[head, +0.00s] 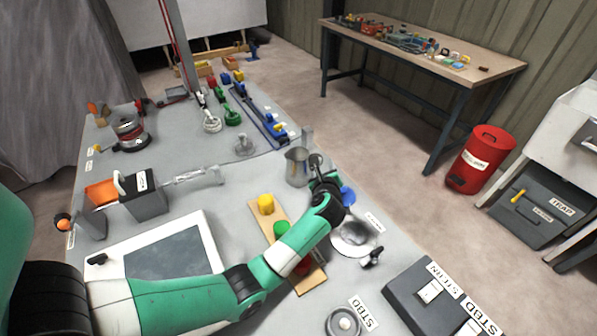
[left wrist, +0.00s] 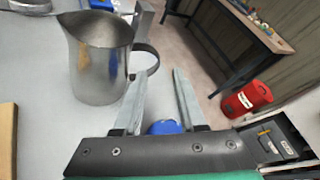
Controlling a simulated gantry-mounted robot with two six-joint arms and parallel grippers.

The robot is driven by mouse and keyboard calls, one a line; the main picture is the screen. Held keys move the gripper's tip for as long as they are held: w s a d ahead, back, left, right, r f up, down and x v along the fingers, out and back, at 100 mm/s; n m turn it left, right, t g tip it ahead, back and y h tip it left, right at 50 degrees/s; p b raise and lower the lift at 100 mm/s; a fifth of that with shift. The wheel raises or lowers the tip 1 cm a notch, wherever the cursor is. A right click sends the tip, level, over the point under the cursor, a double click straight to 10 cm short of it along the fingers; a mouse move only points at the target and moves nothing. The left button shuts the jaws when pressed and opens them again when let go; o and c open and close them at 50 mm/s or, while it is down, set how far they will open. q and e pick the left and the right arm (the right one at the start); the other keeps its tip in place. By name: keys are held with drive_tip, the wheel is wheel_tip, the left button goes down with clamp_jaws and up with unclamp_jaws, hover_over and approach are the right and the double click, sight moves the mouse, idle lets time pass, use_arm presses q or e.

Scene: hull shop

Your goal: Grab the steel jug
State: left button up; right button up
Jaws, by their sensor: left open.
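The steel jug (head: 297,167) stands upright on the grey bench, near its right edge in the head view. In the left wrist view the jug (left wrist: 98,62) is close, at the upper left, with its spout to the left and its loop handle (left wrist: 152,58) to the right. My left gripper (head: 320,172) is just right of the jug in the head view. In the left wrist view the gripper (left wrist: 161,80) has its fingers apart and empty. The left fingertip is close to the handle; I cannot tell whether they touch. My right gripper is out of view.
A blue knob (left wrist: 163,127) shows below the fingers in the wrist view. A wooden board (head: 308,283) with coloured pieces lies under my left forearm. A round metal dish (head: 352,240) sits nearby. A red bin (head: 480,160) stands on the floor.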

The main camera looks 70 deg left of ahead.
use_arm(q)
drive_tip(key=b+x, duration=0.2)
drive_tip(key=x, duration=0.1)
drive_tip(key=b+x, duration=0.1)
drive_tip(key=x, duration=0.1)
drive_tip(key=shift+s+a+r, duration=0.2)
drive_tip(key=shift+a+r, duration=0.1)
drive_tip(key=shift+a, duration=0.05)
drive_tip(key=shift+d, duration=0.1)
drive_tip(key=shift+c, duration=0.2)
clamp_jaws()
idle(0.7)
